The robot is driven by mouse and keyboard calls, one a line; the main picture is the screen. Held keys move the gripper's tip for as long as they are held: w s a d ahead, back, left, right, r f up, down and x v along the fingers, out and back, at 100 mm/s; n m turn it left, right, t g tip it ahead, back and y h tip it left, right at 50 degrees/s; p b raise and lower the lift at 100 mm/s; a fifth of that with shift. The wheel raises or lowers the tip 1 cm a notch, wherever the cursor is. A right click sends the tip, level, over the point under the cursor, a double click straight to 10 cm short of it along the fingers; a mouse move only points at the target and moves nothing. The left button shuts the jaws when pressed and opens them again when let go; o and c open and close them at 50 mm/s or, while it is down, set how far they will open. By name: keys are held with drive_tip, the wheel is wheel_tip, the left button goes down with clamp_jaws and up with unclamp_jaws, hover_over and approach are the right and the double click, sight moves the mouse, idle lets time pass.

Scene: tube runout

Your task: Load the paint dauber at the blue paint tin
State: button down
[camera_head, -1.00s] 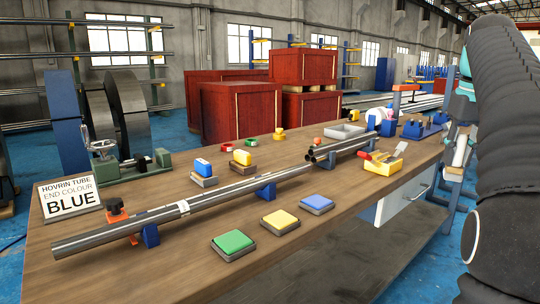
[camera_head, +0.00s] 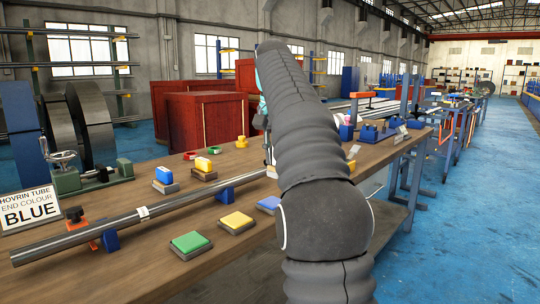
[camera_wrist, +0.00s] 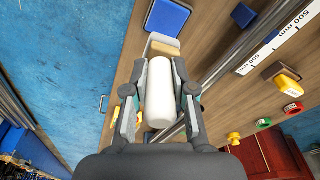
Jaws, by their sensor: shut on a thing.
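The blue paint tin (camera_head: 268,204) is a square blue pad on the wooden bench, partly behind my arm in the head view. In the wrist view the blue tin (camera_wrist: 167,17) lies just beyond the held dauber. My gripper (camera_wrist: 163,92) is shut on the paint dauber, which has a white rounded handle (camera_wrist: 159,95) and a tan pad (camera_wrist: 165,48) pointing toward the tin. The pad appears apart from the tin; their height gap cannot be told. In the head view my arm mostly hides the gripper and dauber.
Yellow (camera_head: 236,221) and green (camera_head: 190,244) tins sit left of the blue one. A long steel tube (camera_head: 150,212) rests on blue supports behind them. A sign (camera_head: 29,207) reads "HOVRIN TUBE END COLOUR BLUE". Blue floor (camera_wrist: 65,60) lies beyond the bench edge.

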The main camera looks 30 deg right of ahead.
sight(272, 165)
drive_tip(key=shift+w+a+f+m, duration=0.2)
drive_tip(key=shift+w+a+m, duration=0.1)
drive_tip(key=shift+a, duration=0.15)
drive_tip(key=shift+f, duration=2.25)
drive_tip(key=shift+f+b, duration=0.7)
drive_tip(key=shift+b, duration=0.25)
drive_tip(key=shift+f, duration=0.45)
drive_tip(key=shift+f, duration=0.15)
wheel_tip(272, 165, up, 2)
drive_tip(key=shift+r+p, duration=0.25)
drive_tip(key=shift+p, duration=0.75)
drive_tip(key=shift+r, duration=2.35)
